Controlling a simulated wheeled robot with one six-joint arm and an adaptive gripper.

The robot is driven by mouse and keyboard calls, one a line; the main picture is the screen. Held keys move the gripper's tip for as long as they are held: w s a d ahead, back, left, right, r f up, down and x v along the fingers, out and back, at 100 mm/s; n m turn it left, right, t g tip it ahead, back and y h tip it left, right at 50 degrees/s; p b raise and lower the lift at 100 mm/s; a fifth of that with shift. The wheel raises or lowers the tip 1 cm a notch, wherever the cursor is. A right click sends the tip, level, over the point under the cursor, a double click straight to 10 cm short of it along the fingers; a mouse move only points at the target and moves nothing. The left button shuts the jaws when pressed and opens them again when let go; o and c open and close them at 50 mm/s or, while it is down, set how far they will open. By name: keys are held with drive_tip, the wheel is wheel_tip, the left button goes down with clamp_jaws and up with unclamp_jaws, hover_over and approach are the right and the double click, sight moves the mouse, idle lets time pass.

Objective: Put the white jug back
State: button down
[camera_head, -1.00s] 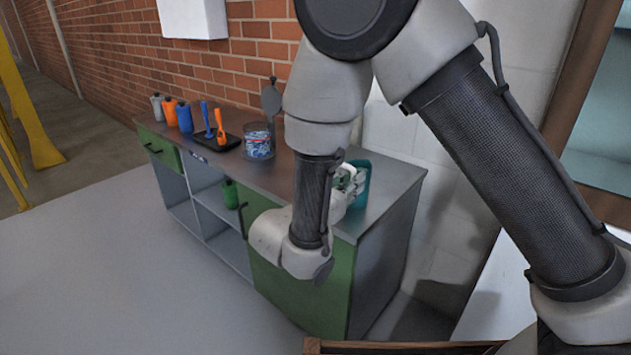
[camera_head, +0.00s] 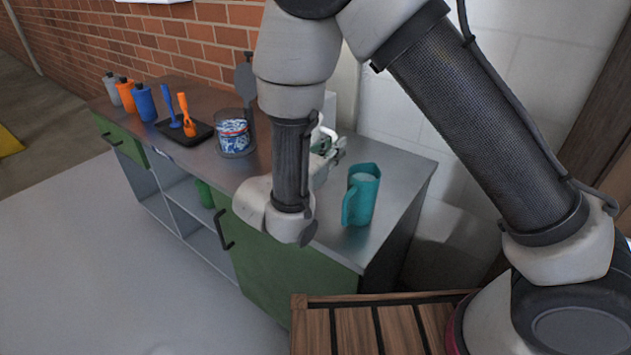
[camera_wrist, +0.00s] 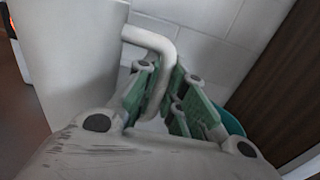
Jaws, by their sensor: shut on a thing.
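The white jug (camera_wrist: 72,50) fills the left of the wrist view, with its curved handle (camera_wrist: 150,38) reaching down between the green finger pads. My gripper (camera_wrist: 163,88) is shut on that handle. In the head view my gripper (camera_head: 328,146) is over the right part of the counter, partly behind my arm. The jug is mostly hidden there by my arm. I cannot tell whether its base touches the counter.
A teal jug (camera_head: 364,196) stands on the counter (camera_head: 400,172) just right of my gripper. A clear container (camera_head: 236,136), a black tray (camera_head: 160,127) with blue and orange tools, and several bottles (camera_head: 145,103) stand to the left. A slatted wooden surface (camera_head: 350,330) is in front.

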wheel_tip(320, 180, down, 9)
drive_tip(key=shift+r, duration=0.15)
idle(0.4)
drive_tip(key=c, duration=1.5)
unclamp_jaws()
drive_tip(key=shift+s+a, duration=0.2)
drive_tip(key=shift+s, duration=0.05)
drive_tip(key=v, duration=1.1)
drive_tip(key=shift+s+a, duration=0.15)
drive_tip(key=shift+s, duration=0.05)
